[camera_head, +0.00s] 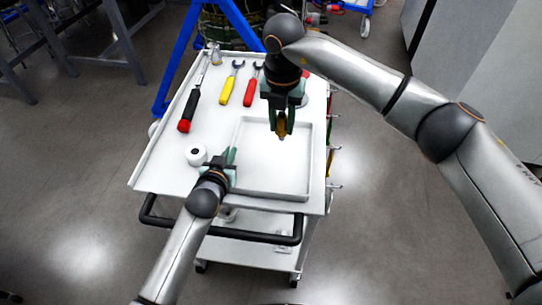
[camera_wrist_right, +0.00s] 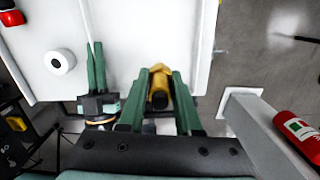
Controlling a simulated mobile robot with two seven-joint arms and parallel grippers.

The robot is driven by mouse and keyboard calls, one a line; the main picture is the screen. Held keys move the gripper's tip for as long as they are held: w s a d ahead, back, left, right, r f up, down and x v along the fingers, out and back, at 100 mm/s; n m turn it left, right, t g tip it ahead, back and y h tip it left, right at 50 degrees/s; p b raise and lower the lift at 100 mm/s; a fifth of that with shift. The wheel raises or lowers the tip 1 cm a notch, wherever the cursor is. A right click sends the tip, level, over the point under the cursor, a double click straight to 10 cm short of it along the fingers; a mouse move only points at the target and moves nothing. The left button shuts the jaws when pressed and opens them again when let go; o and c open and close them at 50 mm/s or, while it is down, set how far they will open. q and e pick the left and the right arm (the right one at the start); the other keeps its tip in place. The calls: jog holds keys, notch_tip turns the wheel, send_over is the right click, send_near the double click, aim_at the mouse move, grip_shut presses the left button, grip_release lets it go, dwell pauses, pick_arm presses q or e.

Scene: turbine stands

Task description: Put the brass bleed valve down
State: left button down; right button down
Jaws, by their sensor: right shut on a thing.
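The brass bleed valve (camera_head: 282,128) is between the fingers of my right gripper (camera_head: 281,122), over the pale shallow tray (camera_head: 268,194) on the cart top. In the right wrist view the valve (camera_wrist_right: 159,88) shows as a yellow-gold piece between the green fingers of this gripper (camera_wrist_right: 158,74). The gripper is shut on it and points down. Whether the valve touches the tray is hard to tell. My left gripper (camera_head: 231,155) is low by the tray's left edge. In the right wrist view its fingers (camera_wrist_right: 95,66) lie close together with nothing visible between them.
A white roll (camera_head: 196,155) stands left of my left gripper. The tray's middle and right look clear. A red extinguisher (camera_wrist_right: 297,135) stands beyond the cart.

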jog(key=m, duration=0.4)
jog(key=shift+s+d+f+g, duration=0.1)
jog(key=shift+s+g, duration=0.15)
jog(key=shift+g, duration=0.05)
send_over(281, 167)
notch_tip(281, 167, down, 10)
jog(key=shift+r, duration=0.1)
jog(key=c, duration=0.6)
grip_release()
jog(key=shift+f, duration=0.2)
notch_tip(281, 167, up, 12)
jog(key=shift+r, duration=0.15)
